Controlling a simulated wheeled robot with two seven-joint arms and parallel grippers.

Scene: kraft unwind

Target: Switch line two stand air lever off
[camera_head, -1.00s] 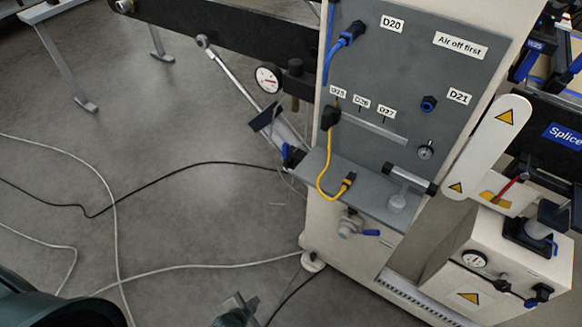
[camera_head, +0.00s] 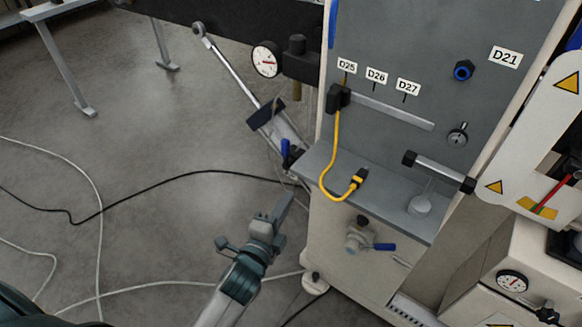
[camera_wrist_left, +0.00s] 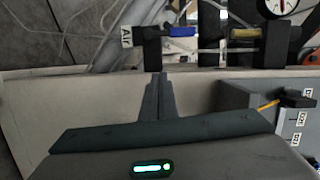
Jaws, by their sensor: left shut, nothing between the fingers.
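My left gripper (camera_head: 284,203) is in front of the cream cabinet's left side, with its fingers together and empty. In the left wrist view its shut fingers (camera_wrist_left: 158,88) point at a blue lever (camera_wrist_left: 178,31) on a dark bracket, beside a tag reading "Air" (camera_wrist_left: 127,36). A gap separates the fingertips from that lever. In the head view a small blue lever (camera_head: 285,148) stands roughly upright left of the cabinet, beyond the gripper. A second blue handle (camera_head: 383,247) is on a valve on the cabinet front. My right gripper is not in view.
The grey panel (camera_head: 400,45) carries tags D25, D26, D27 and D21. A yellow cable (camera_head: 335,165) hangs over the grey shelf (camera_head: 395,195). A pressure gauge (camera_head: 266,60) sits behind. Black and white cables cross the floor, otherwise open at left.

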